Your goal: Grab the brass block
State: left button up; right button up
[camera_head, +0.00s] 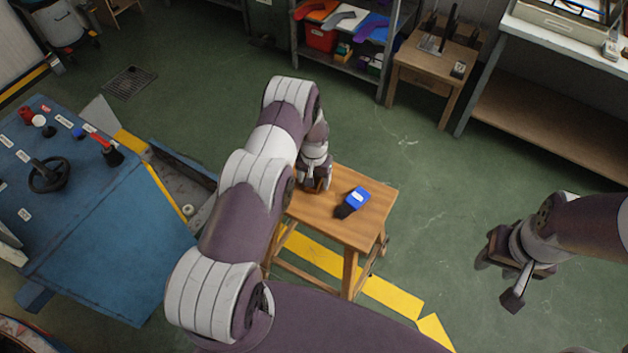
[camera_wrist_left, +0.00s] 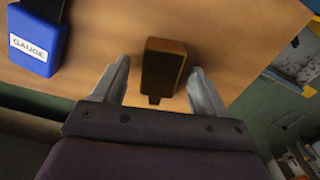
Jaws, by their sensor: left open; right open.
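The brass block (camera_wrist_left: 163,65) is a dark, brownish upright block near the edge of a small wooden table. In the left wrist view it lies between the two fingers of my open left gripper (camera_wrist_left: 160,82), with a gap visible on the left side; the right finger is very close to it, and I cannot tell whether they touch. In the head view my left gripper (camera_head: 315,184) is low over the table's far left part, and the block is mostly hidden there. My right gripper (camera_head: 498,280) is open and empty, over the floor at the right.
The wooden table (camera_head: 372,228) also bears a blue box labelled GAUGE (camera_wrist_left: 34,45), with a dark part beside it. A blue machine console (camera_head: 110,250) with a handwheel stands at the left. Shelves (camera_head: 345,45) and a workbench (camera_head: 545,105) line the back. Green floor is clear right of the table.

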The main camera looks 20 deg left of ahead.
pick_arm(q)
grip_shut()
